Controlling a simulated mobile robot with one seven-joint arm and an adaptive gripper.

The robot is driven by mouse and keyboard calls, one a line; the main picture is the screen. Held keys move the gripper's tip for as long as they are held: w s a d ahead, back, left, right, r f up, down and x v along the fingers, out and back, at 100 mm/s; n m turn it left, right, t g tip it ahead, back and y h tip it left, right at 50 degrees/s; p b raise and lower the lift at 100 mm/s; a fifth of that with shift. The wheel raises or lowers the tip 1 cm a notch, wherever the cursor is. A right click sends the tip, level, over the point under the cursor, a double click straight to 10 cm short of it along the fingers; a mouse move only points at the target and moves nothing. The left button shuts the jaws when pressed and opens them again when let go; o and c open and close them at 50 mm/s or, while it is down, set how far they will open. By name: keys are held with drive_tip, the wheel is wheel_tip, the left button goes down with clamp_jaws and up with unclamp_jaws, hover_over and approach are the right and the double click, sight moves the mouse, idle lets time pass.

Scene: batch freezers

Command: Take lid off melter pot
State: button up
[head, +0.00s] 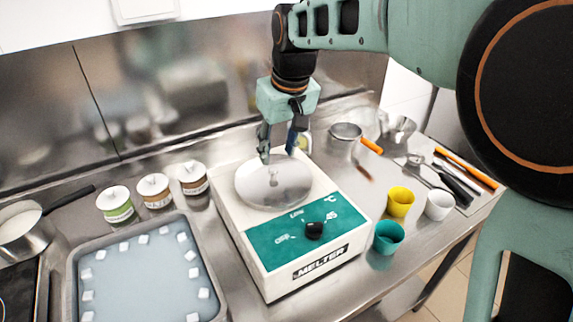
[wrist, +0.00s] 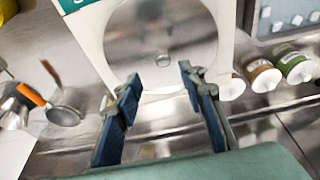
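The melter (head: 300,235) is a white box with a teal front panel and a black knob, standing on the steel counter. Its round shiny metal lid (head: 258,190) sits on the pot opening and covers the inside. The lid knob (head: 273,183) is small and near the lid's middle; it also shows in the wrist view (wrist: 163,60). My gripper (head: 278,158) points down above the back part of the lid, fingers apart and empty. In the wrist view the two blue fingertips (wrist: 157,82) are spread, with the lid (wrist: 160,35) beyond them. No contact with the lid is visible.
A tray (head: 75,260) with white cubes stands left of the melter, with several labelled jars (head: 156,190) behind it. Yellow (head: 400,203), white (head: 440,204) and teal (head: 388,238) cups stand right. A strainer (head: 345,132) and utensils (head: 465,172) lie at the back right.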

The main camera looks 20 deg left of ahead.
sight(273, 169)
drive_tip(key=shift+s+x, duration=0.15)
drive_tip(key=shift+x, duration=1.25)
drive_tip(key=shift+s+x, duration=0.2)
drive_tip(key=shift+x, duration=1.15)
drive_tip(key=shift+a, duration=0.1)
drive_tip(key=shift+c, duration=0.7)
clamp_jaws()
